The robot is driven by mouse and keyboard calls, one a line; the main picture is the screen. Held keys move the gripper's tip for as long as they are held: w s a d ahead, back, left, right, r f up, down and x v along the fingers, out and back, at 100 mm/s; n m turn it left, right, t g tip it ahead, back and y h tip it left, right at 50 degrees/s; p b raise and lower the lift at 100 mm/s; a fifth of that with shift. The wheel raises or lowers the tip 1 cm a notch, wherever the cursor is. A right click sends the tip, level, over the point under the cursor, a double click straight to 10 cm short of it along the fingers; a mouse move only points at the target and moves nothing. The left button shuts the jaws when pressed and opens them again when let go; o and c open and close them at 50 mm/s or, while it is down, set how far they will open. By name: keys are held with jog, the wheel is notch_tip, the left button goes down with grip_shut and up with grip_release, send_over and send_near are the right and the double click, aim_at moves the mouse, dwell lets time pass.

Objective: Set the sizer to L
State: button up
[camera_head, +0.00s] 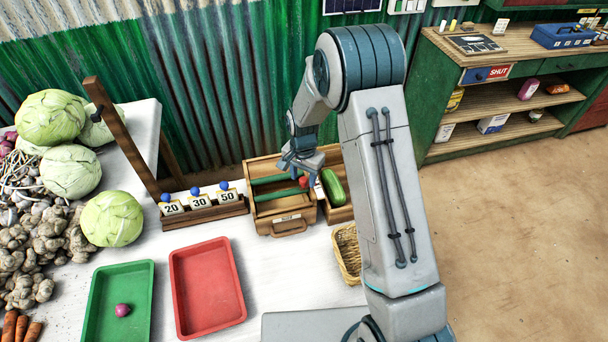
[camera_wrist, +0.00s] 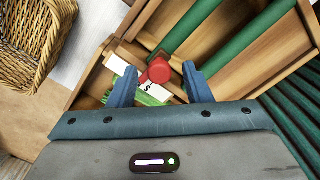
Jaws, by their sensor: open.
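The sizer (camera_head: 262,210) is a wooden box with green bars on the white table, against the green wall. Its red knob (camera_head: 304,182) shows at its right side, and also in the wrist view (camera_wrist: 159,70). A white label strip beside the knob carries an "S" (camera_wrist: 148,88); I cannot read an L. My gripper (camera_head: 303,173) is over the sizer's right side. In the wrist view its open fingers (camera_wrist: 159,75) stand on either side of the knob; I cannot tell whether they touch it. My arm hides part of the scene on the right.
A cucumber (camera_head: 333,187) lies in the wooden compartment right of the knob. A wicker basket (camera_head: 347,255) stands in front. A wooden rack with number tags 20, 30 and 50 (camera_head: 199,201) is to the left. Red (camera_head: 207,288) and green (camera_head: 117,326) trays lie nearer.

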grip_shut()
jog(key=shift+s+f+b, duration=0.15)
jog(key=shift+s+b, duration=0.2)
jog(key=shift+b, duration=0.2)
jog(key=shift+s+d, duration=0.15)
jog(key=shift+s, duration=0.3)
grip_release()
jog(key=shift+r, duration=0.2)
jog(key=shift+w, duration=0.1)
notch_tip(320, 180, up, 14)
jog(key=b, duration=0.2)
jog(key=shift+b, duration=0.4)
jog(key=shift+f, duration=0.1)
